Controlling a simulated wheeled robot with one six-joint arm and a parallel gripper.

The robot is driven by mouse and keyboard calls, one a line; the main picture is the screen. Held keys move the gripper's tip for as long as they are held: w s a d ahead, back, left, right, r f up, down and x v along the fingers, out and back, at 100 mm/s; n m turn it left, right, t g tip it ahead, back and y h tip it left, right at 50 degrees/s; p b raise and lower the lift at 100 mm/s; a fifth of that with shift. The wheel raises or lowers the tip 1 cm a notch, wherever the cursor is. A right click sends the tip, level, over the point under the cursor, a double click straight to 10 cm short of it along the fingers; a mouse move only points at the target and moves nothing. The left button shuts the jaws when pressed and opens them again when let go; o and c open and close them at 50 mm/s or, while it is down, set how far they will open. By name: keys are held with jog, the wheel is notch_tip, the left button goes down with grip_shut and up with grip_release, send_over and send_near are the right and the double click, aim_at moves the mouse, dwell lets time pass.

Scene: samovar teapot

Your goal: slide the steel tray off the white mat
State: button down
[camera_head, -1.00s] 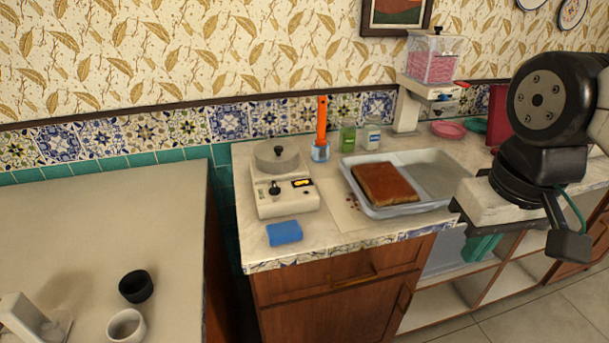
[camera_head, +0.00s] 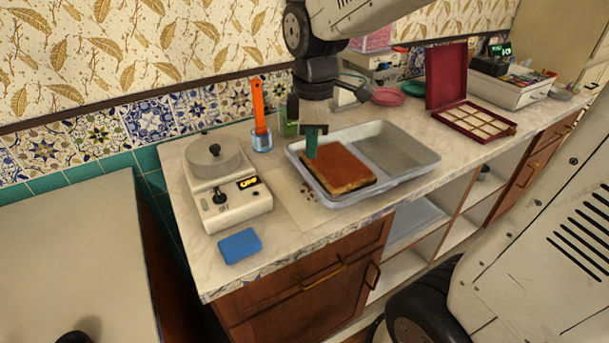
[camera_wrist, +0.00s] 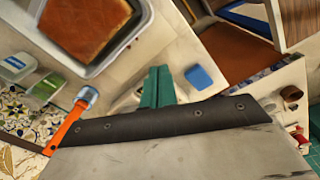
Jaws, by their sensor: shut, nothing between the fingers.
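The steel tray (camera_head: 398,150) is a shallow grey two-part tray on the counter; a brown slab (camera_head: 340,168) lies in its left part. The tray also shows at the upper left of the wrist view (camera_wrist: 92,67). The white mat (camera_head: 292,203) shows left of and in front of the tray, with brown crumbs on it; the tray hides the rest. My gripper (camera_head: 311,157) points down, its green fingers shut and empty, and in the head view overlaps the tray's left back edge. Its fingers also show in the wrist view (camera_wrist: 158,88). I cannot tell whether they touch the tray.
A white scale-like device (camera_head: 230,200) and a blue sponge (camera_head: 239,246) stand left of the mat. An orange-handled tool (camera_head: 259,110) in a blue cup and a green box (camera_head: 288,125) stand behind. An open red box (camera_head: 478,121) is to the right; counter is clear between.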

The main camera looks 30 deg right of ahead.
jog(key=w+f+n, duration=0.6)
jog(key=w+n, duration=0.1)
jog(key=w, duration=0.1)
jog(key=f, duration=1)
jog(key=shift+w+f, duration=0.25)
jog(key=shift+w+d+r, duration=0.1)
jog(key=shift+d+r, duration=0.1)
jog(key=shift+d, duration=1.05)
jog(key=shift+w+d, duration=0.1)
jog(key=shift+d, duration=0.45)
